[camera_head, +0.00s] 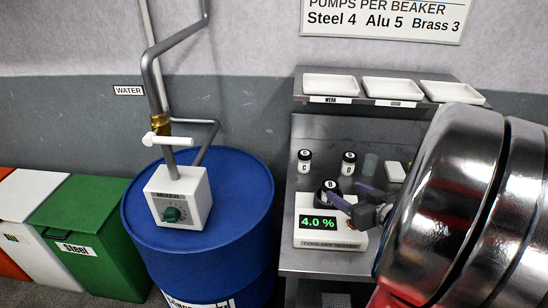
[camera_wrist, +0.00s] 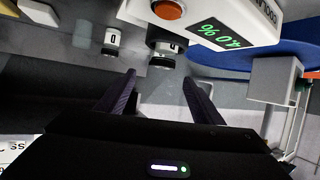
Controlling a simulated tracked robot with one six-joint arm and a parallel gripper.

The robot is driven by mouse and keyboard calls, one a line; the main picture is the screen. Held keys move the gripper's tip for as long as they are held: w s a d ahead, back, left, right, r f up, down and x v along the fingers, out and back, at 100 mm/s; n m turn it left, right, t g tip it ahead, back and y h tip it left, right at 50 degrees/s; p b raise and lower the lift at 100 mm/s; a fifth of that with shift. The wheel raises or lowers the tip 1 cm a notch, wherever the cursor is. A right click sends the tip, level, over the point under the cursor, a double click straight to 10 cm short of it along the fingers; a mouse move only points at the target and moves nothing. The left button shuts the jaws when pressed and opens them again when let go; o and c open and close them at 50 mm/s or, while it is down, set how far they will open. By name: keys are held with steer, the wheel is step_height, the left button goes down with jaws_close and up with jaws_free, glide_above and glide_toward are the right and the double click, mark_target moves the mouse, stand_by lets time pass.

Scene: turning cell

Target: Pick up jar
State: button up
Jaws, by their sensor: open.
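Small white jars with black lids stand on the grey bench in the head view. Jar C (camera_head: 304,161) is at the back left and jar D (camera_head: 348,163) to its right. My gripper (camera_head: 349,196) is low beside jar B, coming in from the right. In the wrist view my open gripper (camera_wrist: 159,77) has nothing between its fingers. A dark-lidded jar (camera_wrist: 167,46), apparently B, lies just beyond the fingertips, roughly in line with the gap. Jar D (camera_wrist: 112,38) is farther off to the left.
A clear beaker (camera_head: 370,164) and a small white block (camera_head: 395,172) are right of jar D. White trays (camera_head: 331,85) sit on the shelf above. A blue drum (camera_head: 235,235) stands left.

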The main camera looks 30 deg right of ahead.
mark_target(332, 187)
steer(key=shift+s+a+f, duration=0.15)
steer(key=shift+s+f, duration=0.05)
steer(key=shift+s, duration=0.1)
steer(key=shift+w, duration=0.1)
steer(key=x, duration=0.7)
steer(key=shift+w+a, duration=0.1)
steer(key=shift+a, duration=0.05)
steer(key=shift+w+f, duration=0.25)
steer(key=shift+w, duration=0.3)
steer(key=shift+x, duration=2.65)
steer(key=shift+r, duration=0.15)
steer(key=c, duration=1.3)
